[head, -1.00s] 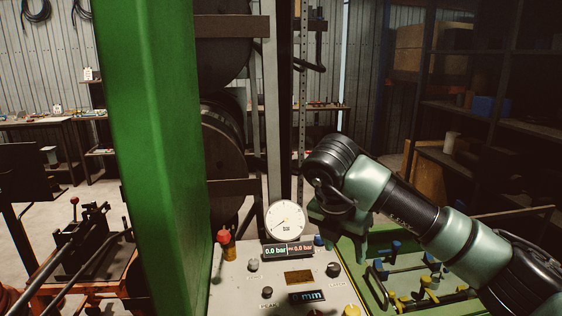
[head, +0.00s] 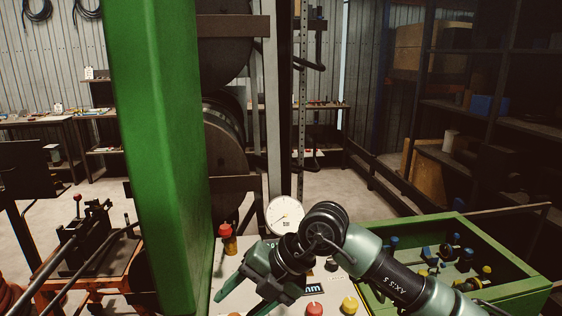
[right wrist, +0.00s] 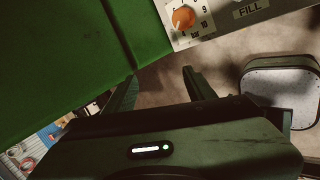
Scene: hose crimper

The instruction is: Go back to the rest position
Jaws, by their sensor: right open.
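My right gripper (head: 243,300) is in front of the control panel in the head view, its fingers apart and pointing down to the left. It is open and nothing shows between its fingers. Its fingers also show spread in the right wrist view (right wrist: 160,84), with a green machine surface and floor beyond them. My right arm comes in from the lower right and covers much of the panel. My left gripper is not in view.
The panel carries a round gauge (head: 285,215), a red button (head: 314,308) and a yellow button (head: 349,305). A green post (head: 160,150) stands left of my gripper. A green tray (head: 520,283) with fittings lies right. An orange dial (right wrist: 183,17) shows in the wrist view.

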